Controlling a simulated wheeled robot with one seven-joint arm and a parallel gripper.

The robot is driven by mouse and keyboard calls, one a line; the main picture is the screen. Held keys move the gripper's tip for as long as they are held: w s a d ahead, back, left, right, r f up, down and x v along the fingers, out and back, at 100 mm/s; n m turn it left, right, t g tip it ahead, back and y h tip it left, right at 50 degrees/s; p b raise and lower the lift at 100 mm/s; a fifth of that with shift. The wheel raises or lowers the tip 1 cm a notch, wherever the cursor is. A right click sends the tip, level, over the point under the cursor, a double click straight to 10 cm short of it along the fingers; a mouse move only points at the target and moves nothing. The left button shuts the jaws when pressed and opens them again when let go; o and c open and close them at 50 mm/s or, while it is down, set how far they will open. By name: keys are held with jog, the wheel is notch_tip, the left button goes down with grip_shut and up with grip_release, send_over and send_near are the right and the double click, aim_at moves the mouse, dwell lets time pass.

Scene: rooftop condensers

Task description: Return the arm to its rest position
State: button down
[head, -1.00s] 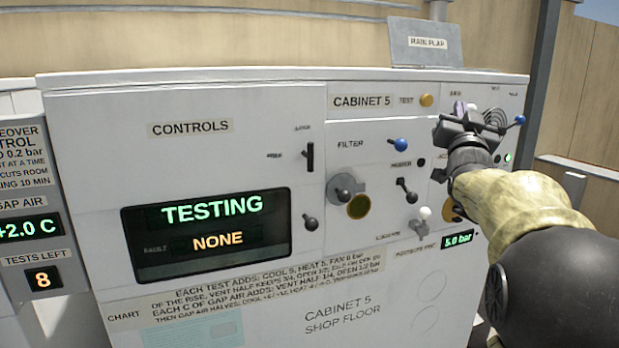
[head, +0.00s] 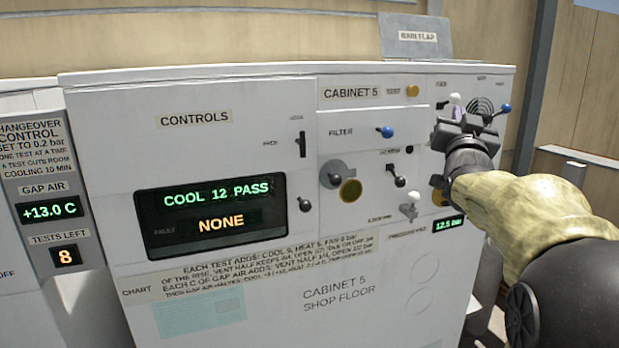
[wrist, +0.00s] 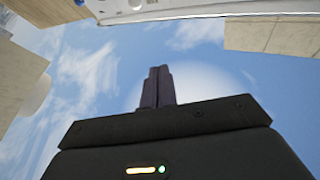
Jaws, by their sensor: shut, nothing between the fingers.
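My gripper (head: 468,128) is shut and empty. In the head view it is at the upper right of the cabinet 5 front, in front of the knobs there. My forearm reaches in from the right edge and hides part of the panel. In the wrist view the closed fingers (wrist: 157,88) point up against blue sky, with nothing between them. Whether the gripper touches the panel cannot be told. Cabinet 5 (head: 280,300) has a display (head: 226,212) reading "COOL 12 PASS" and "NONE".
Near my gripper are a white-topped knob (head: 455,99), a blue knob (head: 506,107) and a pressure readout (head: 448,224) of 12.5 bar. The left panel shows gap air (head: 49,210) +13.0 C and tests left (head: 65,257) 8. A wooden wall (head: 200,35) stands behind.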

jog(key=s+a+f+n+g+y, duration=0.1)
jog(key=a+f+g+y, duration=0.15)
jog(key=f, duration=0.65)
jog(key=s+a+f+n+g+y, duration=0.1)
jog(key=a+f+g, duration=0.2)
jog(key=f, duration=0.6)
jog(key=s+a+f+n+g+y, duration=0.1)
jog(key=a+f+g, duration=0.2)
jog(key=f, duration=0.6)
jog(key=s+a+f+n+g, duration=0.1)
jog(key=s+a+f+g, duration=0.2)
jog(key=s+f, duration=0.4)
jog(key=s+a+f+n+g+y, duration=0.1)
jog(key=s+a+f+g, duration=0.1)
jog(key=s+f+g, duration=0.2)
jog(key=s+a+f+n+g+y, duration=0.1)
jog(key=s+a+f+g, duration=0.2)
jog(key=s+f, duration=0.6)
jog(key=s, duration=0.3)
jog(key=shift+a+f+g, duration=0.3)
jog(key=shift+f+g, duration=0.05)
